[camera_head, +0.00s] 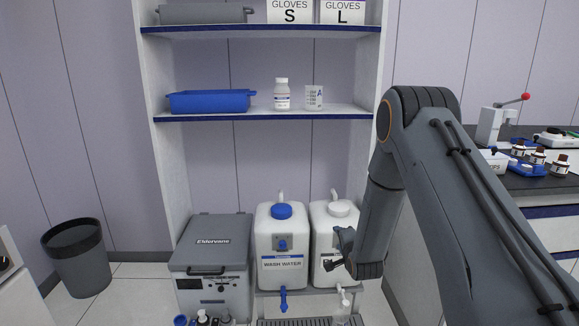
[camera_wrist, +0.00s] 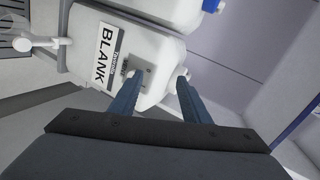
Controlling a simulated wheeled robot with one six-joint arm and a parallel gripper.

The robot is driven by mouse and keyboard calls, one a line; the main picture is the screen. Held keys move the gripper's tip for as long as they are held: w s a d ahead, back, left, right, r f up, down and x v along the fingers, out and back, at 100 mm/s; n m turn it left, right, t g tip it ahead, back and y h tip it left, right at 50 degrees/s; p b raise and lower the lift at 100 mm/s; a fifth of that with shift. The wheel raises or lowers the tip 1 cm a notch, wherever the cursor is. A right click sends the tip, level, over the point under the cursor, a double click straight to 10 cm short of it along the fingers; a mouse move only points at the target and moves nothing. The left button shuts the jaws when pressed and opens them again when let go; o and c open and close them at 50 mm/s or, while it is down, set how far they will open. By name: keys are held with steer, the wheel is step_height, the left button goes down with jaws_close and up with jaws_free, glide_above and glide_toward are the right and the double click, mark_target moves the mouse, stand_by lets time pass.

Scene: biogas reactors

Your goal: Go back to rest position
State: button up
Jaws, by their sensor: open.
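My gripper (camera_wrist: 157,88) is open in the wrist view, its two blue-grey fingers apart with nothing between them. Beyond the fingers is a white canister with a label reading BLANK (camera_wrist: 95,50). In the head view my arm reaches in from the right and bends down, with the gripper (camera_head: 336,258) in front of the right white canister (camera_head: 340,215). The fingers are small and partly hidden there, and I cannot tell whether they touch the canister.
A WASH WATER canister (camera_head: 281,240) with a blue cap stands left of it, beside a grey Eldervane box (camera_head: 211,258). Above are shelves with a blue tray (camera_head: 211,102), a bottle (camera_head: 282,95) and a beaker (camera_head: 314,97). A dark bin (camera_head: 77,258) stands left. A bench (camera_head: 540,183) with bottles is right.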

steer(key=s+a+r+n+g, duration=0.45)
steer(key=s+r, duration=0.25)
steer(key=s, duration=0.2)
steer(key=s+a+r+n+g, duration=0.3)
steer(key=s+r+n, duration=0.2)
steer(key=s+r, duration=0.3)
steer(key=s+r+n+g+p, duration=0.1)
steer(key=s+r+n+g, duration=0.25)
steer(key=s, duration=1.25)
steer(key=s+r+n+g, duration=0.3)
steer(key=s+r+n, duration=0.15)
steer(key=s, duration=1.15)
steer(key=d+r+m+h+p, duration=0.1)
steer(key=d+r+p, duration=0.7)
steer(key=p, duration=0.8)
steer(key=shift+d+m, duration=0.25)
steer(key=shift+m, duration=0.5)
